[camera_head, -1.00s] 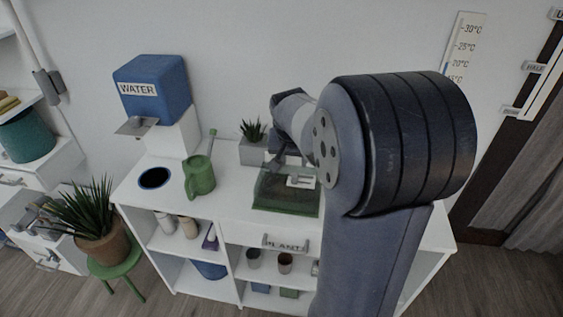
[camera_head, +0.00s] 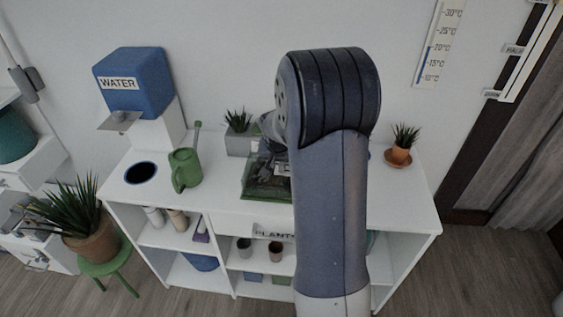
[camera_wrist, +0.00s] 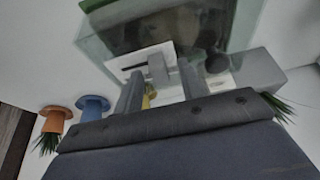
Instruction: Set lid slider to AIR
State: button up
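The clear box with a green frame (camera_head: 266,190) stands on the white desk, partly behind my arm. In the wrist view, its glassy lid (camera_wrist: 100,47) fills the upper middle. A white plate (camera_wrist: 135,60) on the lid carries a grey slider knob (camera_wrist: 157,69). A dark round spot (camera_wrist: 216,63) lies to its right. My gripper (camera_wrist: 160,88) has its two fingers apart, with the knob showing between and just beyond their tips. I cannot tell whether they touch it. No AIR marking is legible.
A green watering can (camera_head: 185,170) and a blue WATER tank (camera_head: 133,82) stand left of the box. A grey planter (camera_head: 238,137) is behind it. A potted plant (camera_head: 399,151) stands to the right. The desk's front right is clear.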

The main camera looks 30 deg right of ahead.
jog(key=shift+c, duration=0.6)
grip_shut()
